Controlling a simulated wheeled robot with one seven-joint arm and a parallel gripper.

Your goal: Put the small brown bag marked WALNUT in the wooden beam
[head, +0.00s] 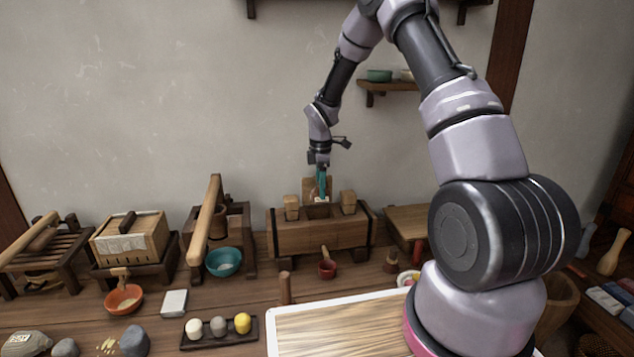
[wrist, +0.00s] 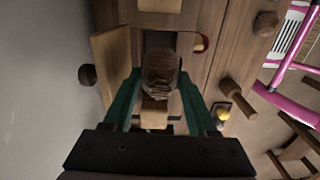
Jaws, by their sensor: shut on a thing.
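The wooden beam (head: 320,238) is a thick block with dark end bands, standing at the back of the bench against the wall. Its hollowed top shows in the wrist view (wrist: 200,30). My gripper (head: 321,190) points down over the middle of the beam. In the wrist view its green fingers (wrist: 159,78) are closed on a small dark brown rounded bag (wrist: 160,66). No marking on the bag is readable. The bag is over or within the opening; its depth is unclear. In the head view the bag is hidden by the gripper.
Wooden blocks stand on the beam at left (head: 291,207) and right (head: 348,201). An upright board rises behind the opening. A lever press (head: 205,225) and a teal bowl (head: 223,262) are to the left. A red cup (head: 327,268) sits in front.

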